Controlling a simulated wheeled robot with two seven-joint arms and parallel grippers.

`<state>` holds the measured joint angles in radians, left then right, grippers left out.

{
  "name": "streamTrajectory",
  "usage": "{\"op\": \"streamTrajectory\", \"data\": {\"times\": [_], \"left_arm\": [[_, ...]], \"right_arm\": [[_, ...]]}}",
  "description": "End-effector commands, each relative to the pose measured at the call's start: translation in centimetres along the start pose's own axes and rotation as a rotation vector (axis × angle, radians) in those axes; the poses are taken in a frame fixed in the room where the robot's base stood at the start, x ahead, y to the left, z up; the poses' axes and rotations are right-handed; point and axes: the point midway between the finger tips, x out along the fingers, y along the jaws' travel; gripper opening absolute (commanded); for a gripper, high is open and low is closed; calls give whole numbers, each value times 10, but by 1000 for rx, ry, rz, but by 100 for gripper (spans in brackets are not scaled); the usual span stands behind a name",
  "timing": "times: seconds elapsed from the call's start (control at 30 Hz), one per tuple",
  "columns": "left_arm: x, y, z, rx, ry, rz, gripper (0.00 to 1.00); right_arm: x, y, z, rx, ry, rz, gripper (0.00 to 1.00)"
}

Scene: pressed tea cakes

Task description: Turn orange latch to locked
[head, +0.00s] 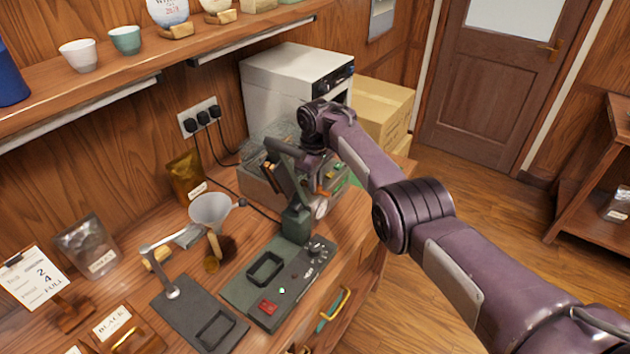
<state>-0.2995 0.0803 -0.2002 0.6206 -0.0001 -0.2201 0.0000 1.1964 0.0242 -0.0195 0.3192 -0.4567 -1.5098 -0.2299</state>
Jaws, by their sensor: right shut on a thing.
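A dark green press (296,224) stands on the bench, its base plate running toward the front with a dark square frame, a red button and small knobs. Its dark arm rises up and left from the post. Small orange parts (269,167) show beside this arm; I cannot tell for sure which one is the latch or how it is turned. My right gripper (302,178) reaches in from the right, pointing down at the press's upper part. It is shut on a part there, mostly hidden by the gripper and the press arm. My left gripper is not in view.
A grey crate (262,186) with packets stands behind the press, near a white oven (290,80) and cardboard boxes (378,104). A funnel (210,210) and a grey lever tool (194,312) stand to the left.

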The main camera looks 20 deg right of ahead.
Motion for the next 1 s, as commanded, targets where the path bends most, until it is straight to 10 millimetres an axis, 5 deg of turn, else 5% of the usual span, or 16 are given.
{"op": "streamTrajectory", "data": {"times": [0.4, 0.43, 0.57, 1.0], "left_arm": [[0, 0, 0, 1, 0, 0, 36], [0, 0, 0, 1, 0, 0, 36], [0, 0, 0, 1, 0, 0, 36], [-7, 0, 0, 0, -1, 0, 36]], "right_arm": [[-2, 1, 0, -9, 2, 2, 0], [-2, 1, 0, -9, 2, 2, 14], [-1, 1, 0, -8, 2, 2, 31], [-7, 0, 0, -7, 1, 1, 33]]}}
